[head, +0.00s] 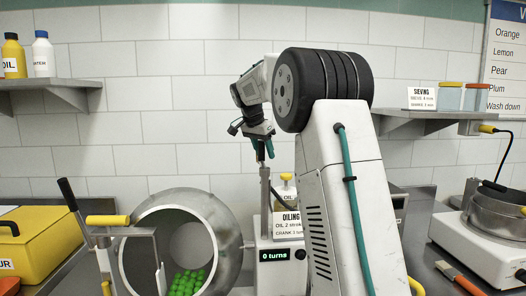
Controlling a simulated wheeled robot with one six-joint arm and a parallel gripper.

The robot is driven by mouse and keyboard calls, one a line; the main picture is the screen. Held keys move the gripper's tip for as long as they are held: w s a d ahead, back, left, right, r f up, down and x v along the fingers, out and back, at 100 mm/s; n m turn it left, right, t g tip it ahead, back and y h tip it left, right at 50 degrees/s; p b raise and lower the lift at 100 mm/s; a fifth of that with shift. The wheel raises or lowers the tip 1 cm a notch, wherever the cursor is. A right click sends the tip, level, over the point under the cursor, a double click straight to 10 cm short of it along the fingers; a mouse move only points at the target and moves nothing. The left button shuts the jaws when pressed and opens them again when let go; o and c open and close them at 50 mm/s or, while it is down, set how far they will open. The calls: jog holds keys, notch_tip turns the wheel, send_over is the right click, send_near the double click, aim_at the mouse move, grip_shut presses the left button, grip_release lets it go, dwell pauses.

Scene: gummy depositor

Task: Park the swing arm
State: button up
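My gripper (262,151) hangs in the middle of the head view, pointing down, with dark and teal parts. It is directly above or at the top of an upright grey metal post (265,189). I cannot tell whether it touches the post, or whether the fingers are open or shut. No part is labelled as the swing arm. A grey metal bar (138,232) with a yellow grip (108,220) stands in front of the drum at the left; I cannot tell whether this bar or the post is the swing arm.
A steel drum (228,232) holds green gummies (187,283). Beside it are a box reading "0 turns" (281,254) and an oiling sign (292,222). A yellow bin (38,243) is left; a sieve (498,213) on a white machine (480,246) is right. My arm hides the centre right.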

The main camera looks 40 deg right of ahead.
jog(key=shift+w, duration=0.1)
jog(key=v, duration=0.7)
jog(key=shift+r, duration=0.3)
jog(key=shift+a, duration=0.2)
